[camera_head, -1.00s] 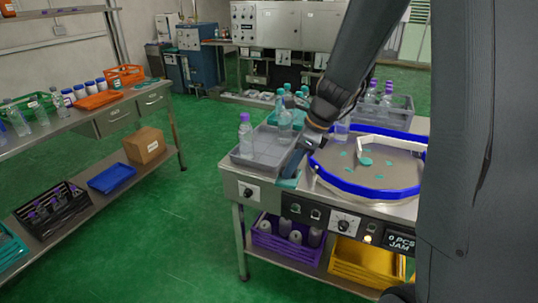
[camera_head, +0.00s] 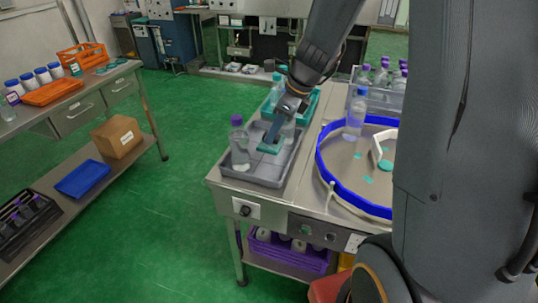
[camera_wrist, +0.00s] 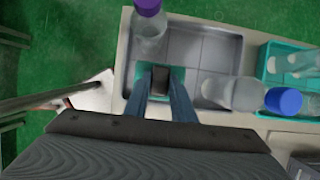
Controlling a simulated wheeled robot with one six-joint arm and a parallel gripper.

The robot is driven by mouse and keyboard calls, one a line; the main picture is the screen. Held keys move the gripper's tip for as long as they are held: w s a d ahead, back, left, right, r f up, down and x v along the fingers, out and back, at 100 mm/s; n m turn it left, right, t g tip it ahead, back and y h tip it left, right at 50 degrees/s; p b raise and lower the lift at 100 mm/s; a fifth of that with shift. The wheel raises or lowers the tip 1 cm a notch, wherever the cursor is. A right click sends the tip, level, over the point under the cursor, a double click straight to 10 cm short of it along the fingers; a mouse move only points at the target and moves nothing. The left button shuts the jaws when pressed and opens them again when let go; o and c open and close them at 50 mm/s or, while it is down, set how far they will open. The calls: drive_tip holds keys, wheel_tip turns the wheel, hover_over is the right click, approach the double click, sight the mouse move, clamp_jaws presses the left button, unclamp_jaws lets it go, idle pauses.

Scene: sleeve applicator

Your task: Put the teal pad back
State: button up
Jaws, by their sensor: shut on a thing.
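My gripper (camera_head: 274,138) is shut on the dark grip of the teal pad (camera_head: 266,149), over the grey tray (camera_head: 262,178). In the wrist view the teal pad (camera_wrist: 150,70) shows around and between my fingers (camera_wrist: 161,84), with the dark block (camera_wrist: 160,77) between them. Whether the pad touches the tray floor is hard to tell. A purple-capped bottle (camera_head: 240,150) stands in the tray left of the pad; it also shows in the wrist view (camera_wrist: 150,32). A blue-capped bottle (camera_wrist: 244,94) is to the right in the wrist view.
A teal crate (camera_head: 309,107) with bottles stands behind the grey tray. A shelf with a cardboard box (camera_head: 117,137) is at left, across green floor.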

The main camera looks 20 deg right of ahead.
wheel_tip(320, 180, down, 9)
drive_tip(key=shift+r, duration=0.15)
idle(0.4)
drive_tip(key=o, duration=1)
